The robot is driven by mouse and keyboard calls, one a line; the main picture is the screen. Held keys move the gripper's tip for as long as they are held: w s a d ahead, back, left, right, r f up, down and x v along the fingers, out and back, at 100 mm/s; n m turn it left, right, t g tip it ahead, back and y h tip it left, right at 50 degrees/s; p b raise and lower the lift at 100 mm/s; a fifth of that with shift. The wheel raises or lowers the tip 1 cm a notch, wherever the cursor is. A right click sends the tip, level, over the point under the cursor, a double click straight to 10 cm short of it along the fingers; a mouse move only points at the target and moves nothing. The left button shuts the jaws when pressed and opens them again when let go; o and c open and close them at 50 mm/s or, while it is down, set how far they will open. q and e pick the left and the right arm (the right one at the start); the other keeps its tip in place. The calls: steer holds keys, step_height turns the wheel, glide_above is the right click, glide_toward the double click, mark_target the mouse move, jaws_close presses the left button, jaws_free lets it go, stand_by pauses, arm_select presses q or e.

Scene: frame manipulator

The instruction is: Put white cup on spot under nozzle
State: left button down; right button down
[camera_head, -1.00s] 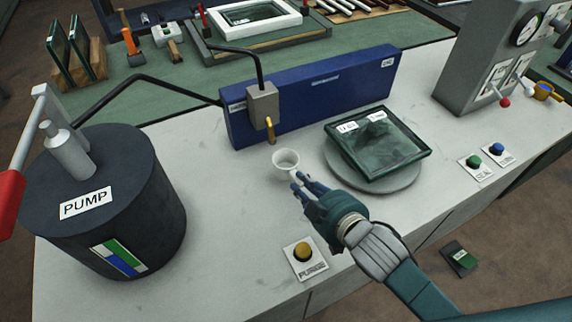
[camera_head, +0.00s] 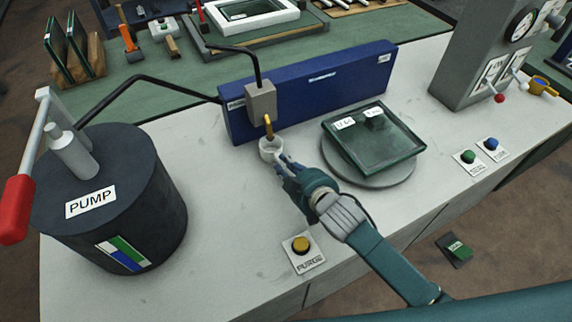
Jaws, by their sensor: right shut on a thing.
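The small white cup (camera_head: 270,150) is upright directly below the brass nozzle (camera_head: 268,127), whose tip overlaps the cup's far rim in the camera_head view. My right gripper (camera_head: 283,163) is shut on the cup at its near right side. I cannot tell whether the cup's base touches the worktop. The spot under the nozzle is hidden by the cup. My left gripper is not in view.
A dark pump drum (camera_head: 125,215) with a red-handled lever (camera_head: 17,205) stands at left. A blue panel (camera_head: 320,88) is behind the nozzle. A round turntable (camera_head: 375,180) bearing a framed glass pane (camera_head: 375,145) is right of my gripper. A yellow purge button (camera_head: 300,244) sits at the front edge.

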steer(key=c, duration=1.6)
jaws_free()
steer(key=shift+c, duration=0.2)
steer(key=b+v, duration=0.1)
steer(key=v, duration=1)
steer(key=shift+d, duration=0.1)
steer(key=shift+s+d+r, duration=0.2)
steer(key=shift+s+r, duration=0.1)
steer(key=shift+s, duration=0.15)
steer(key=shift+f, duration=0.1)
